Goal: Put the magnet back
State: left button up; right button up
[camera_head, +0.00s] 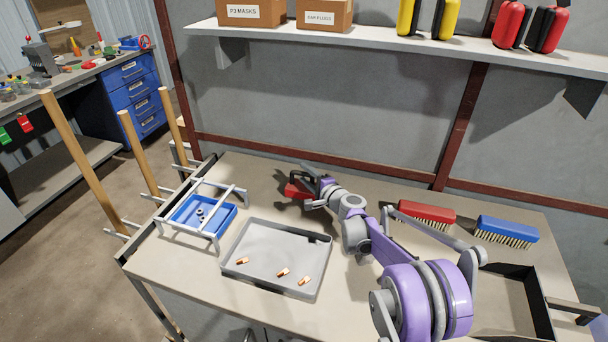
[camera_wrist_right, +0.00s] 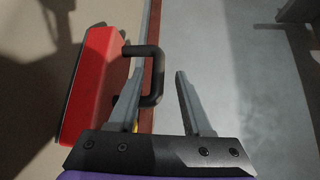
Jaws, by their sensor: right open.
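The magnet, a red block with a black loop handle, shows in the head view (camera_head: 295,191) at the back of the table, partly covered by my right gripper (camera_head: 312,176). In the right wrist view the magnet (camera_wrist_right: 92,85) lies left of the gripper (camera_wrist_right: 161,72), with its handle reaching over toward the jaws. The right gripper is open. The outer bar of the handle appears between the two fingers, and no grip on it shows. My left gripper is out of view.
A blue tray (camera_head: 226,222) with small metal parts sits under a grey frame (camera_head: 211,237). A grey tray (camera_head: 254,232) holds 3 copper pieces. A red brush (camera_head: 427,211) and a blue brush (camera_head: 508,228) lie right of my arm, near a black-walled bin (camera_head: 543,308).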

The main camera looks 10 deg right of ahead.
jog(key=v, duration=1.1)
jog(key=s+a+r+n+g+p, duration=0.25)
jog(key=s+a+n, duration=0.25)
jog(key=s, duration=0.5)
jog(key=s+a+r+n+g+p, duration=0.2)
jog(key=s+a+n+g, duration=0.3)
jog(key=s, duration=0.4)
jog(key=s+d+f+n+g+h+p, duration=0.1)
jog(key=s+d+n+h+p, duration=0.1)
jog(key=s, duration=0.7)
jog(key=s+d+f+n+g+h+p, duration=0.1)
jog(key=s+d+n+h+p, duration=0.1)
jog(key=s, duration=0.8)
jog(key=shift+f+n+h, duration=0.25)
jog(key=shift+n+h, duration=0.25)
jog(key=shift+n, duration=0.3)
jog(key=shift+s+g, duration=0.15)
jog(key=shift+g, duration=0.1)
